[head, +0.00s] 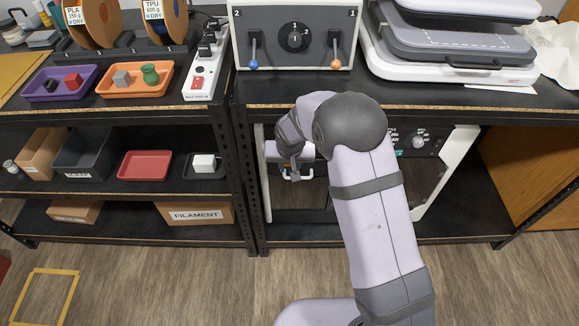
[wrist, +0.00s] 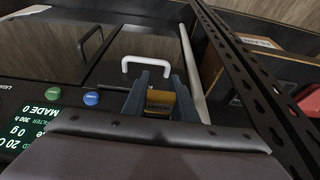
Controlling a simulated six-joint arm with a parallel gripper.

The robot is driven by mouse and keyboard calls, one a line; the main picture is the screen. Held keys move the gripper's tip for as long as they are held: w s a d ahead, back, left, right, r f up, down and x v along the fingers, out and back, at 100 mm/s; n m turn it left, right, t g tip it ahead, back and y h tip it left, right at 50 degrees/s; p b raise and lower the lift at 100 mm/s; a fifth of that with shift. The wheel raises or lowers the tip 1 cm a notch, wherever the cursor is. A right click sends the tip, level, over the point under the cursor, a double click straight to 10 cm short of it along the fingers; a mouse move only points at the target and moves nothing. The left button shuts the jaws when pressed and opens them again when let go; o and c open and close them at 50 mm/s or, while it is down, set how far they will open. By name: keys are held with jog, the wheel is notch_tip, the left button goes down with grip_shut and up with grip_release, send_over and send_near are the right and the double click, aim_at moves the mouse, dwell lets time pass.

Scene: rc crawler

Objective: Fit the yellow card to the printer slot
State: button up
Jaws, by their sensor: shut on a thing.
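My gripper (head: 291,172) is in front of the printer (head: 465,150), which stands under the bench top. In the wrist view my gripper (wrist: 160,88) has its two blue-grey fingers on either side of the yellow card (wrist: 160,103) and is shut on it. The card has a dark printed label. In the head view the card is not discernible behind my wrist. The printer's dark front panel (wrist: 105,68) fills much of the wrist view. Its slot cannot be made out, so I cannot tell whether the card touches it.
A white door handle (wrist: 147,62) lies just beyond the fingers. A green button (wrist: 56,93) and a blue button (wrist: 91,98) are to their left. A black perforated shelf post (wrist: 250,75) stands close on the right. A red tray (head: 145,165) is on the left shelf.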

jog(key=shift+w, duration=0.45)
jog(key=o, duration=1.1)
jog(key=shift+r, duration=0.15)
jog(key=v, duration=0.5)
jog(key=shift+s, duration=0.15)
jog(key=s+b, duration=0.2)
jog(key=s, duration=0.9)
jog(key=shift+s+d+b, duration=0.15)
jog(key=shift+s+b, duration=0.25)
